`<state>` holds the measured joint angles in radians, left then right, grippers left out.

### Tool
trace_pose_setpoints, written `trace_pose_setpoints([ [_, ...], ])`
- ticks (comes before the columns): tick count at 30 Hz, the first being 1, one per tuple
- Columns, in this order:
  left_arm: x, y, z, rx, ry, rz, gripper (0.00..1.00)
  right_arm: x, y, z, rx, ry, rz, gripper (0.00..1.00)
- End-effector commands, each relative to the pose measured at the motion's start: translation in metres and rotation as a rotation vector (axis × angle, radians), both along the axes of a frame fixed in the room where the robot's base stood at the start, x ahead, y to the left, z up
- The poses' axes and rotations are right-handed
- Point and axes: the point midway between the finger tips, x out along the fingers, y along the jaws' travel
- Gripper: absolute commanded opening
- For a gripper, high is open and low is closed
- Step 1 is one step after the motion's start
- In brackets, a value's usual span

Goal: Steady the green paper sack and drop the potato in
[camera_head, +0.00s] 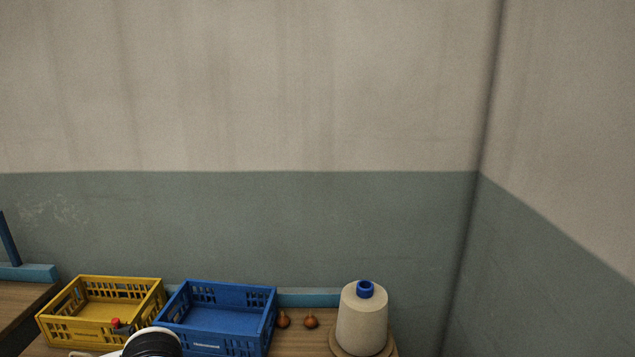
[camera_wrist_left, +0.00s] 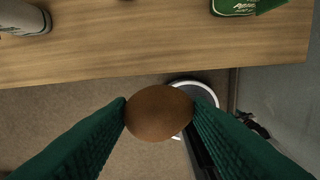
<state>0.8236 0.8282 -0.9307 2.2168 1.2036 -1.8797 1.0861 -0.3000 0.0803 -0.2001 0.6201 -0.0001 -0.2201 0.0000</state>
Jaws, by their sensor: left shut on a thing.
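A brown potato (camera_wrist_left: 157,118) is held between the two green fingers of my left gripper (camera_wrist_left: 164,106) in the left wrist view. The gripper is shut on it, and the potato is out past the table's edge, over the floor. A green paper sack (camera_wrist_left: 236,6) with white lettering shows at the top right of that view, on the table and cut off by the frame. The potato is apart from it. Its mouth is not visible. The sack does not show in the head view, and my right gripper is not in view.
The wooden table (camera_wrist_left: 150,50) has bare room between its edge and the sack. In the head view, a yellow crate (camera_head: 75,328), a blue crate (camera_head: 215,341), two onion-like things (camera_head: 310,322) and a pale thread cone (camera_head: 361,325) stand along the table.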

Motion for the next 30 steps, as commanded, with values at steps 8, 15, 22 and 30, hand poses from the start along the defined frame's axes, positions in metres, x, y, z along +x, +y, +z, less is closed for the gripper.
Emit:
trace_pose_setpoints([
  [8,-0.003,0.000,0.003,0.003,-0.002,0.088,0.29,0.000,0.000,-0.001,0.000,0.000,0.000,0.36],
  [15,-0.003,0.000,0.000,0.003,-0.002,0.086,0.29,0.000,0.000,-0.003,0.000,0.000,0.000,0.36],
  [22,-0.008,0.000,-0.031,0.003,0.000,0.085,0.29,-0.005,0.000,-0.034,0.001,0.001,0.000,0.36],
  [30,-0.028,0.000,-0.101,0.003,-0.002,0.085,0.29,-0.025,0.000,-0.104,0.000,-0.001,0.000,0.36],
])
